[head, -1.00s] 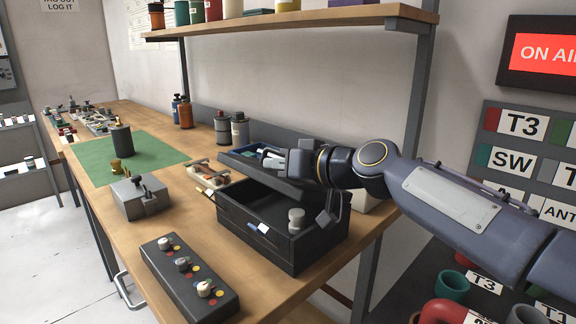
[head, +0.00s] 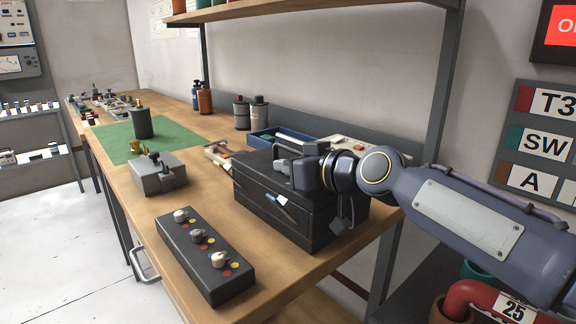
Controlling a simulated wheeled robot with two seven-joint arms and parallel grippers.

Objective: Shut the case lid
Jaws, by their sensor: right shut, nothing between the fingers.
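The black case (head: 275,205) stands on the wooden bench near its front right part. Its lid (head: 262,172) lies down over the box, and the open inside no longer shows. A pale tag hangs on the case's front by the latch. My right gripper (head: 297,173) is shut and empty, at the top of the lid beside its handle; I cannot tell whether it touches. The gripper hides the right part of the lid. My left gripper is not in view.
A black panel with knobs (head: 205,255) and a grey metal box (head: 158,175) stand left of the case. A blue tray (head: 262,139) lies behind it. A shelf (head: 330,12) overhangs the bench, with a post (head: 440,90) at right.

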